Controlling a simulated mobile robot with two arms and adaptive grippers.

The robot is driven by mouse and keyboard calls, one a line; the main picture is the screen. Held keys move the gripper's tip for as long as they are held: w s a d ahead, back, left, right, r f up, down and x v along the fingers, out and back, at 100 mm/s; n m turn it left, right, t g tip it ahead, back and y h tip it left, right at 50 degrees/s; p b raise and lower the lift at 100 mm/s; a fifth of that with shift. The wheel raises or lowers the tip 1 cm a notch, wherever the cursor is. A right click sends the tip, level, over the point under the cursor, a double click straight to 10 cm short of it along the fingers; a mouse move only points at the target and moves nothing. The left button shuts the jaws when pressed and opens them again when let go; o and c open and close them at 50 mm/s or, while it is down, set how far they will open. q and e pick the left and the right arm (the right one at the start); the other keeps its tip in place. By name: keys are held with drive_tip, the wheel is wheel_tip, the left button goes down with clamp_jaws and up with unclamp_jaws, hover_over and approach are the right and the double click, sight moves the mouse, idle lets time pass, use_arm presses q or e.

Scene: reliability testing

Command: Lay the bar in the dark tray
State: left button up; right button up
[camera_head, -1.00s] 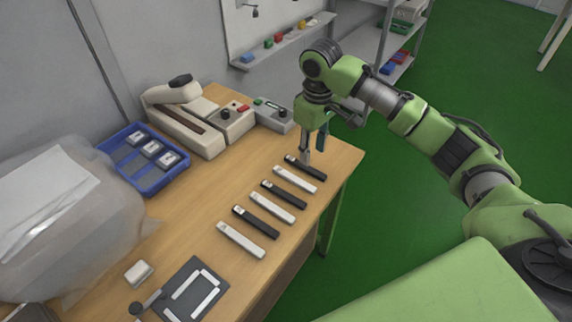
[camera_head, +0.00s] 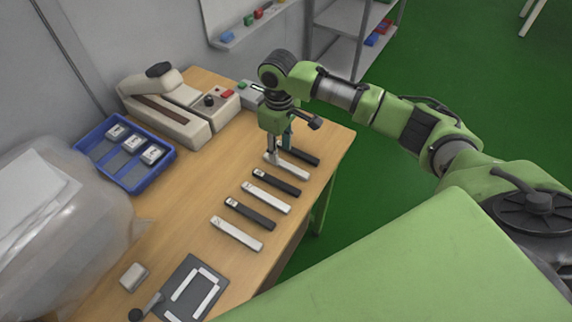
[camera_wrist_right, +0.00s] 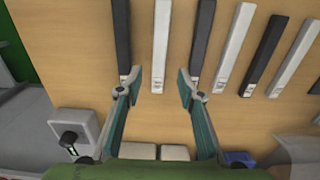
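Several bars, black and white by turns, lie in a row on the wooden table. The white bar second from the far end (camera_head: 290,170) lies under my right gripper (camera_head: 270,158). In the right wrist view this white bar (camera_wrist_right: 160,45) has its labelled end between the fingers of my right gripper (camera_wrist_right: 160,76), which stand apart and do not touch it. The far black bar (camera_head: 299,153) lies beside it. A dark tray (camera_head: 184,277), flat with white strips on it, lies at the table's near end. My left gripper is not in view.
A blue bin (camera_head: 152,178) with small white-labelled blocks stands at the left. A beige machine (camera_head: 160,105) and a grey control box (camera_head: 252,96) stand at the back. A white block (camera_head: 134,277) and a black-knobbed lever (camera_head: 136,313) are near the tray. The table's middle is clear.

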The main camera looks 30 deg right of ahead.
sight(280, 161)
wheel_tip(280, 161, down, 4)
drive_tip(key=shift+w+r+p, duration=0.1)
drive_tip(key=shift+w+p, duration=0.05)
drive_tip(key=shift+p, duration=0.15)
drive_tip(key=shift+f, duration=0.35)
clamp_jaws()
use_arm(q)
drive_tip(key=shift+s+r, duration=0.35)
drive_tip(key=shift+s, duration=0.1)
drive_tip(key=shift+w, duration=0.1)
